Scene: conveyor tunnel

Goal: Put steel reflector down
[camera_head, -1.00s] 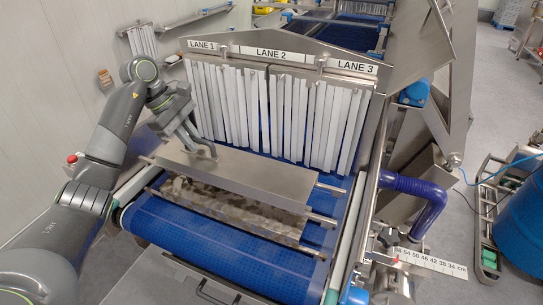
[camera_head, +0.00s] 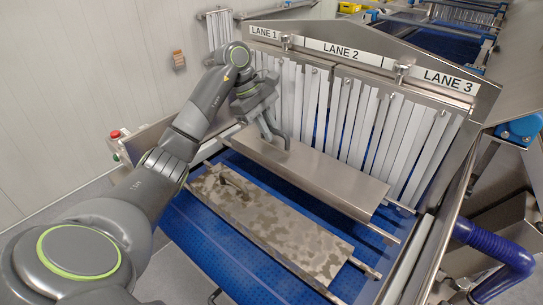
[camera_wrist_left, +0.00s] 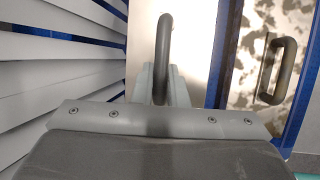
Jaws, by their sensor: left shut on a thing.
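The steel reflector (camera_head: 330,175) is a long, smooth, shiny steel cover in front of the hanging strips. My left gripper (camera_head: 277,138) is shut on its dark handle near its left end; the handle also shows between the fingers in the left wrist view (camera_wrist_left: 163,60). The reflector lies lengthwise over a pair of thin rods (camera_head: 382,235) that stick out past its right end. I cannot tell whether its full weight rests on them. A second, blotchy steel plate (camera_head: 270,225) lies nearer, apart from it, with its own handle (camera_wrist_left: 280,70). My right gripper is not in view.
White strips (camera_head: 365,120) hang under the steel hood with LANE 1 to LANE 3 labels, close behind the reflector. A blue conveyor belt (camera_head: 190,240) runs below. A steel side rail (camera_head: 440,225) and a blue hose (camera_head: 490,245) are at the right.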

